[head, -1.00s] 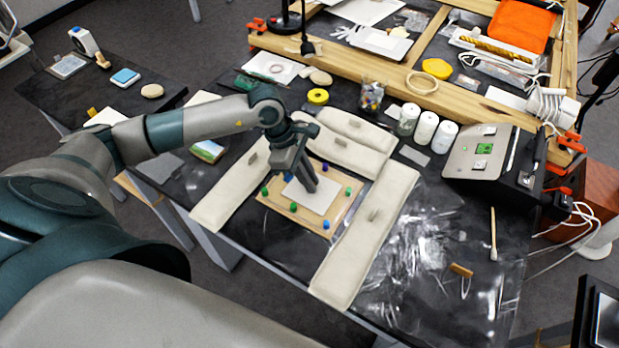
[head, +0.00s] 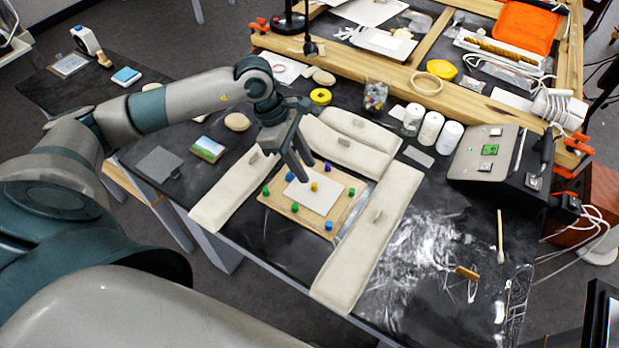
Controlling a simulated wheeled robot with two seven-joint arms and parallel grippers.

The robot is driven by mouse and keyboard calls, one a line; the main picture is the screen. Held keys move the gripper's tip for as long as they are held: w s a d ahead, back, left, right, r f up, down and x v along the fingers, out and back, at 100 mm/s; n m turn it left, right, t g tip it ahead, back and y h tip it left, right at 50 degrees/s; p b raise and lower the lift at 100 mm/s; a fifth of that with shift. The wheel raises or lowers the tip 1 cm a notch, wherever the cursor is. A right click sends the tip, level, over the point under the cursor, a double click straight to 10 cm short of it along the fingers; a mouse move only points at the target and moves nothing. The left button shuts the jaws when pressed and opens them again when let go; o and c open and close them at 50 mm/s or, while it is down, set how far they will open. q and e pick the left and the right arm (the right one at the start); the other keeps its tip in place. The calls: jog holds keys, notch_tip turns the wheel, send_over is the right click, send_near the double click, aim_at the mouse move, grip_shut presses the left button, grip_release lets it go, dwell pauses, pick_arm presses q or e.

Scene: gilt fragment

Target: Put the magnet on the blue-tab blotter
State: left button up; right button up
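A wooden board (head: 345,208) lies on the black table among pale sandbags. A white sheet (head: 322,203) rests on it, with several small blue and green pieces around it, such as a blue one (head: 328,226) and a green one (head: 294,207). A small yellow piece (head: 314,186), perhaps the magnet, sits on the white sheet. I cannot make out which tab marks the blotter. My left gripper (head: 303,171) is just above the sheet's far left part, its fingers apart with nothing seen between them. My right gripper is not in view.
Long pale sandbags (head: 368,238) flank the board. White bottles (head: 430,128) and a dark control box (head: 500,165) stand to the right. A wooden frame (head: 400,80) runs along the back. Crumpled clear film (head: 420,255) covers the table at right.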

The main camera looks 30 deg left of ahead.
pick_arm(q)
jog(key=b+v, duration=0.2)
jog(key=v, duration=0.4)
jog(key=shift+a+r, duration=0.2)
jog(key=shift+r, duration=0.05)
